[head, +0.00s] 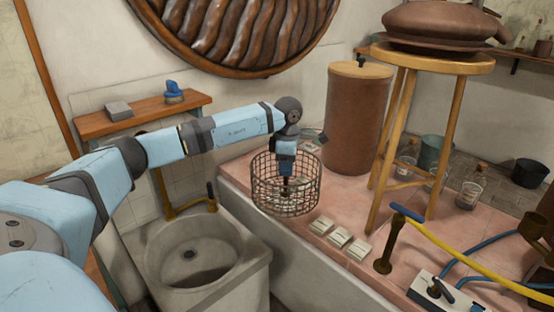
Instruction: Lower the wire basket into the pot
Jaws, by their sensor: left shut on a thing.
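The wire basket (262,190) is a round, open-topped brown mesh cylinder in the middle of the head view. My left gripper (286,187) reaches down inside it from above and is shut on a part of it; the mesh partly hides the fingertips. The basket looks upright, in front of the pink tiled counter's edge; I cannot tell its height above the counter. A tall brown cylindrical vessel (357,125) with a wooden lid stands behind and right of the basket. My right gripper is not in view.
A stone sink (190,255) with a tap stands left of the basket. A wooden stool (435,58) bearing a dark brown vessel (440,22) stands on the counter (335,203) at right. White blocks (340,237), hoses and jars lie or stand there too.

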